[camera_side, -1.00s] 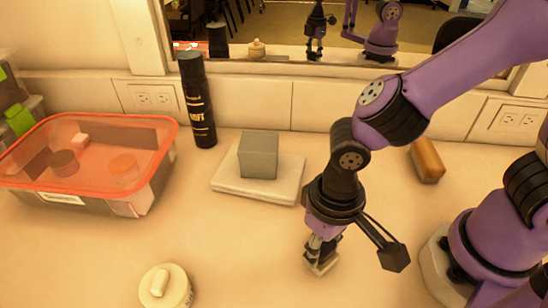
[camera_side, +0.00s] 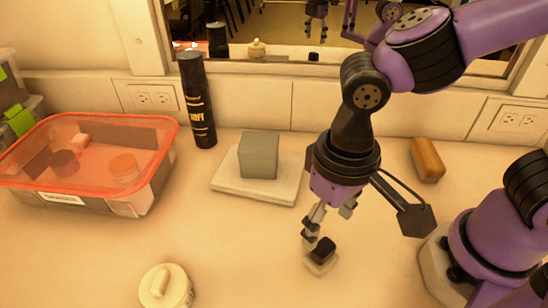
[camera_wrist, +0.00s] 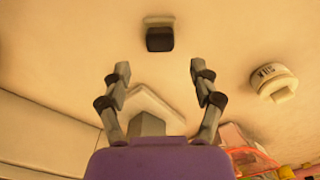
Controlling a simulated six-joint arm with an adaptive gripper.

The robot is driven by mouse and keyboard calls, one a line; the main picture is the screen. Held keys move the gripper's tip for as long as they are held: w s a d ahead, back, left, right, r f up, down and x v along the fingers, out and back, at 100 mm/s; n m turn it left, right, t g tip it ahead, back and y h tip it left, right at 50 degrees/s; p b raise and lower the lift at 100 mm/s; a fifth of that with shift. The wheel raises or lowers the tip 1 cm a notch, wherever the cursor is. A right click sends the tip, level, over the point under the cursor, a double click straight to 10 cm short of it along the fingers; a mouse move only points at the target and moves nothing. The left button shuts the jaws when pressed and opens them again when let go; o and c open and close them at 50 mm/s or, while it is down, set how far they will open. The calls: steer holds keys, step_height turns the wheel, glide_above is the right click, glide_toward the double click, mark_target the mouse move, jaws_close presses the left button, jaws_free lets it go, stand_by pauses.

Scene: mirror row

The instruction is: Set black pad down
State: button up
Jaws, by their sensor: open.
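The black pad (camera_side: 323,249) rests on a small pale block (camera_side: 318,267) on the counter, right of the front middle in the side view. In the wrist view the pad (camera_wrist: 159,39) is a dark rounded square near the top, apart from both fingers. My gripper (camera_side: 328,222) is open and empty just above the pad. In the wrist view my gripper (camera_wrist: 159,70) shows its two fingers spread wide with nothing between the tips. The pale block is mostly hidden by the pad there.
A grey cube (camera_side: 259,155) stands on a white slab (camera_side: 228,183) behind and left. A lidded clear bin (camera_side: 120,202), black can (camera_side: 198,100), round white container (camera_side: 166,288) and orange-brown block (camera_side: 427,160) stand around. A mirror (camera_side: 285,35) spans the back wall.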

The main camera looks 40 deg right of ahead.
mark_target(325, 242)
step_height(325, 242, up, 5)
steer(key=w+d+r+t, duration=0.1)
steer(key=d+t, duration=0.1)
steer(key=d, duration=0.6)
steer(key=w+d+r+t, duration=0.1)
steer(key=d+r+t, duration=0.1)
steer(key=d, duration=0.6)
steer(key=shift+w+r+t, duration=0.2)
steer(key=shift+w+t, duration=0.2)
steer(key=shift+t, duration=0.4)
